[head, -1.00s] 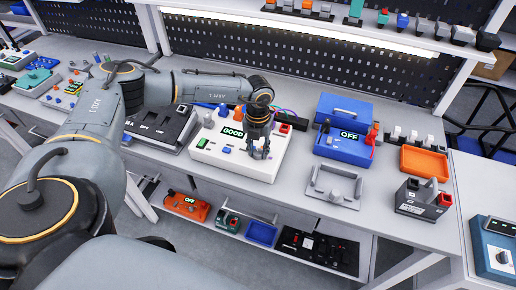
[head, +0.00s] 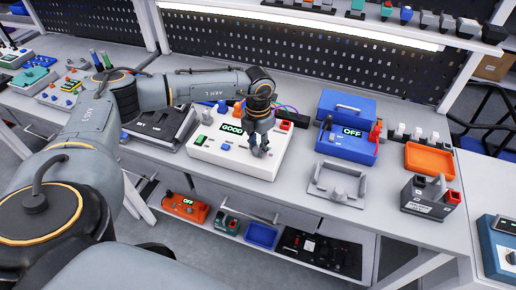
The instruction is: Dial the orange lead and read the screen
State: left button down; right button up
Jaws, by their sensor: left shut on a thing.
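A white test box (head: 211,150) sits on the bench in the middle of the head view. Its small screen (head: 231,128) reads GOOD in green. An orange lead end (head: 238,109) stands at the back of the box, beside the arm. My left gripper (head: 259,150) points down at the right part of the box top and is shut on a small knob there. The fingers hide most of the knob, so its setting cannot be read. Thin coloured wires (head: 286,112) show behind the gripper. My right gripper is not in view.
A blue case (head: 346,148) with a screen reading OFF stands to the right. A grey fixture (head: 335,190), an orange tray (head: 429,161) and a dark grey caddy (head: 425,198) are nearby. A black device (head: 160,128) lies left of the box. A lower shelf holds more devices.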

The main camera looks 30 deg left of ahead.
aim_at(258, 148)
pick_arm(q)
jog(key=shift+m+b, duration=0.4)
jog(key=shift+m, duration=0.3)
jog(key=c, duration=1)
grip_release()
notch_tip(258, 148, up, 12)
